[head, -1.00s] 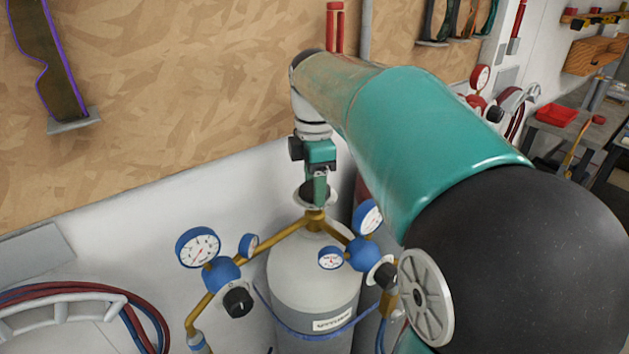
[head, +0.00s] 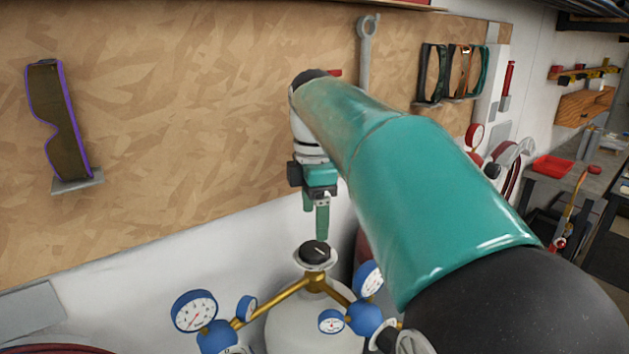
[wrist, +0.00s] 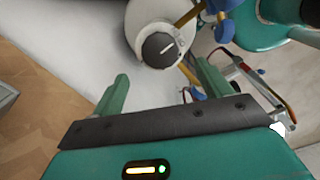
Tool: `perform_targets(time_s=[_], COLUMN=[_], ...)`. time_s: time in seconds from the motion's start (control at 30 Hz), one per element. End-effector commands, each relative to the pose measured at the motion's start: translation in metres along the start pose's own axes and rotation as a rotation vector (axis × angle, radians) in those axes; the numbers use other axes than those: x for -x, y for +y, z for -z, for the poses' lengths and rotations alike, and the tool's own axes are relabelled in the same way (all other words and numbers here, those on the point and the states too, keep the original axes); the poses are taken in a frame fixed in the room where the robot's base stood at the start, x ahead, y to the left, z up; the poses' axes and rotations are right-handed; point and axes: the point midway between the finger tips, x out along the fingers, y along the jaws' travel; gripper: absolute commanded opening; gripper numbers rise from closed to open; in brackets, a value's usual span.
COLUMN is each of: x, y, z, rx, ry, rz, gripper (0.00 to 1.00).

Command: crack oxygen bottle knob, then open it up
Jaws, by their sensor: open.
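The oxygen bottle (head: 300,328) is a pale cylinder at the bottom middle of the head view. A round black knob (head: 314,251) with a white line mark sits on its top. The knob also shows in the wrist view (wrist: 159,49), beyond the fingertips. My gripper (head: 316,222) points down above the knob, apart from it. In the wrist view my gripper (wrist: 160,83) has its two green fingers spread wide with nothing between them. Brass pipes (head: 275,300) branch from the bottle's neck below the knob.
Blue regulators with white gauges (head: 194,311) (head: 368,281) flank the bottle on both sides, close to the knob. A wooden board wall with hanging goggles (head: 60,120) and a wrench (head: 366,50) stands behind. A workbench with a red tray (head: 553,166) is at the right.

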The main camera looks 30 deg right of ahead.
Motion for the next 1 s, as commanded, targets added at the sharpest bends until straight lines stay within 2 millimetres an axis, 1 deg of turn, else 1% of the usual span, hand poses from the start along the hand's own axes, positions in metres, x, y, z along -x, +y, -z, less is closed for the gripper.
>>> perform_targets(time_s=[0.03,0.2,0.3,0.37,0.5,1.0], x=[0.012,0.046,0.060,0.066,0.070,0.070], y=[0.001,0.001,0.001,0.001,0.000,0.000], z=[0.000,0.000,0.000,0.000,0.000,0.000], rx=[0.000,0.000,-0.001,0.000,0.000,0.000], ry=[0.000,0.000,0.000,0.000,0.000,0.000], rz=[-0.004,-0.001,-0.002,-0.001,0.000,0.000], gripper=[0.77,0.77,0.77,0.77,0.77,0.77])
